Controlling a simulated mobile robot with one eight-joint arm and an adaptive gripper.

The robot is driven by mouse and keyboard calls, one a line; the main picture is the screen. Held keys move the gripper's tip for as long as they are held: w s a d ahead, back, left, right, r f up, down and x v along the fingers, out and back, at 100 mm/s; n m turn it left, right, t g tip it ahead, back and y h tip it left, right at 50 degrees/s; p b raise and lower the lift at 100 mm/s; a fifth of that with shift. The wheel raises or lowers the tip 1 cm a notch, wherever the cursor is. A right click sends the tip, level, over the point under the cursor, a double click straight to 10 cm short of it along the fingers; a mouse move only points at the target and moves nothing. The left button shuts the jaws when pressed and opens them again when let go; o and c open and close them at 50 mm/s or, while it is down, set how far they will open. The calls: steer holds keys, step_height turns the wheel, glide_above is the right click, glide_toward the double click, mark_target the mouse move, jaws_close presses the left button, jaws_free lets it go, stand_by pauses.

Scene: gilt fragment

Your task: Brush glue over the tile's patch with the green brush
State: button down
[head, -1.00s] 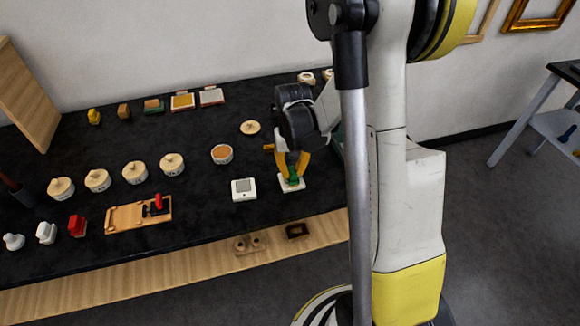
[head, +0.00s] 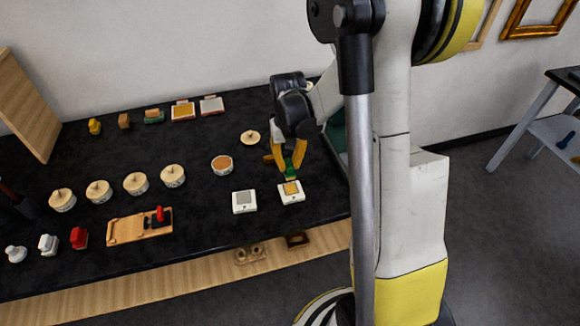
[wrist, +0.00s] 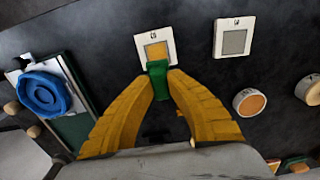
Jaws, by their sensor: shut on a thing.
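My gripper (head: 289,160) has its yellow fingers shut on the green brush (head: 290,172), which points down. The brush also shows in the wrist view (wrist: 157,83), between the fingertips. A white tile (head: 291,197) with an amber patch lies just in front of the brush; in the wrist view this tile (wrist: 142,46) shows its patch partly behind the brush tip. I cannot tell whether the bristles touch it. A second white tile (head: 244,208) with a grey patch lies to its left. An open round pot (head: 222,161) with orange contents stands behind the tiles.
Several lidded pots (head: 135,183) stand in a row to the left. A wooden board (head: 140,227) with a red-handled piece lies nearer the front. Coloured blocks and pads (head: 183,111) line the back. A blue round object (wrist: 43,93) is beside my gripper in the wrist view.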

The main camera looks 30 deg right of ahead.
steer(key=shift+s+r+p, duration=0.1)
steer(key=shift+r+p, duration=0.85)
steer(key=shift+r, duration=0.85)
